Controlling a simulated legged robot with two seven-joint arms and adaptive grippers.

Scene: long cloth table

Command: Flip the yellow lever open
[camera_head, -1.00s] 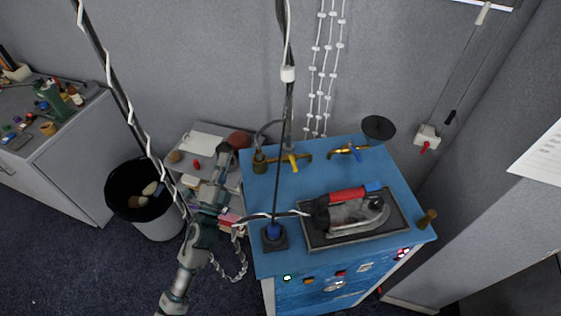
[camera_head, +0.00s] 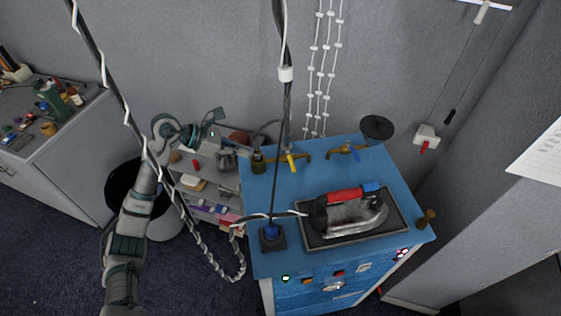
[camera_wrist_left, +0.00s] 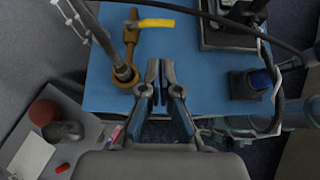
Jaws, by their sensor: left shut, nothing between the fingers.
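The yellow lever (camera_head: 291,161) sits on a brass valve near the back left of the blue table top (camera_head: 262,190). In the left wrist view the yellow lever (camera_wrist_left: 151,23) lies crosswise at the top, on the brass fitting (camera_wrist_left: 130,38). My left gripper (camera_head: 216,124) is left of the table and apart from the lever. In the left wrist view its fingers (camera_wrist_left: 165,75) are shut and empty, with the blue top behind them. My right gripper is not in view.
A second brass valve has a blue lever (camera_head: 352,153). An iron (camera_head: 350,212) lies on a dark plate, with a blue button box (camera_head: 273,236) to its left. A cluttered shelf (camera_head: 196,192) stands left of the table. Cables hang in front.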

